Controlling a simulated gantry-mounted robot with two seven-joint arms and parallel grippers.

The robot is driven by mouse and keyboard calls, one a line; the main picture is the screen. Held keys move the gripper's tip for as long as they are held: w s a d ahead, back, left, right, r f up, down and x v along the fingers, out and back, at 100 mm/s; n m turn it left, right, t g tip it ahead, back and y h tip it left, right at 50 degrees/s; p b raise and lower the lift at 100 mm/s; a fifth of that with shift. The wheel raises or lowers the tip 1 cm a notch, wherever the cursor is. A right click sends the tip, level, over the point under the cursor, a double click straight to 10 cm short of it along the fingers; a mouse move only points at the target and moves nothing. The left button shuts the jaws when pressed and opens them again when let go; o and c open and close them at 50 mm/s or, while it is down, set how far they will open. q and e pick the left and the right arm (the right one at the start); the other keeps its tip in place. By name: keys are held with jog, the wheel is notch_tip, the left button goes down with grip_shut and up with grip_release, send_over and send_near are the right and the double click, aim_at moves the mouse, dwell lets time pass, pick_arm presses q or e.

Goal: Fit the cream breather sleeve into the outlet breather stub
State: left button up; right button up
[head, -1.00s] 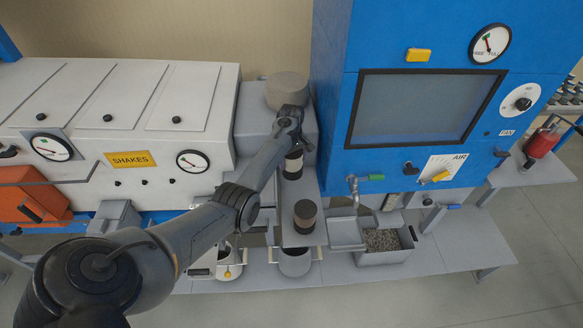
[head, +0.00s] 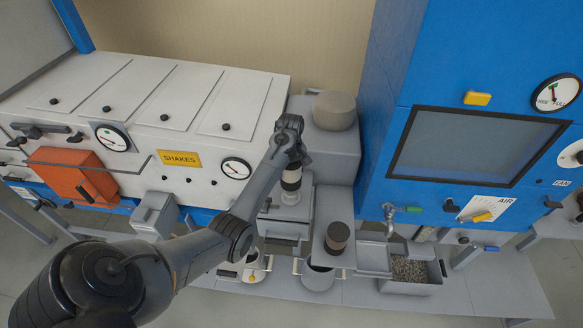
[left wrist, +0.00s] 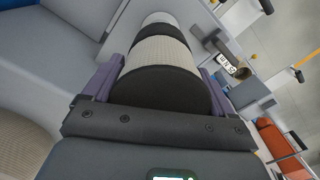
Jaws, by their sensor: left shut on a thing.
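My left gripper (head: 291,163) is shut on the cream breather sleeve (head: 291,176), which stands roughly upright below it. In the left wrist view the sleeve (left wrist: 163,52) has a cream woven band and a black near end, and sits between the purple fingers (left wrist: 163,82). A black ring and a pale round part (left wrist: 157,18) lie beyond it; whether that part belongs to the sleeve or is the outlet breather stub, I cannot tell. The sleeve's lower end is over a grey housing (head: 288,213); contact is unclear. My right gripper is not in view.
A brown cylinder with a dark top (head: 338,236) stands on a grey ledge to the right. A grey drum (head: 334,110) stands behind. The blue cabinet (head: 390,120) closes the right side and the white shaker housing (head: 150,120) the left. Pots (head: 319,277) stand below.

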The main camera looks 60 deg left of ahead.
pick_arm(q)
jog(key=shift+f+b, duration=0.45)
jog(key=shift+f, duration=1.6)
jog(key=shift+f+p, duration=0.1)
jog(key=shift+p, duration=0.4)
jog(key=shift+f+b, duration=0.9)
jog(key=shift+f, duration=1.2)
jog(key=o, duration=0.8)
